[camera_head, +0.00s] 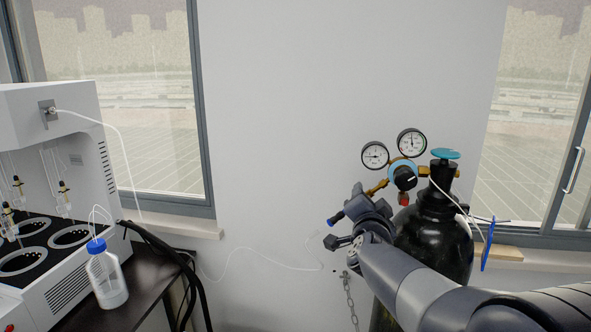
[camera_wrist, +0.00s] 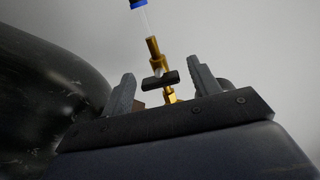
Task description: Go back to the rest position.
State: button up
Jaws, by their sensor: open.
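My gripper (camera_wrist: 163,84) is open in the wrist view, with one grey finger on each side. A brass fitting (camera_wrist: 154,49) with a small black handle (camera_wrist: 160,79) shows between the fingers; I see no finger closed on it. In the head view my gripper (camera_head: 350,228) is in front of the black gas cylinder (camera_head: 430,236), just below the regulator's brass outlet (camera_head: 377,189). My arm reaches in from the lower right and covers part of the cylinder. Whether the fingers touch the fitting cannot be told.
The regulator (camera_head: 404,176) has two round gauges. A white distiller (camera_head: 50,125) stands on a dark table (camera_head: 140,290) at the left, with a blue-capped bottle (camera_head: 107,275) beside it. A chain (camera_head: 351,298) hangs on the wall by the cylinder. The wall between table and cylinder is mostly clear.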

jog(key=shift+s+n, duration=0.1)
jog(key=shift+n, duration=0.2)
dwell(0.4)
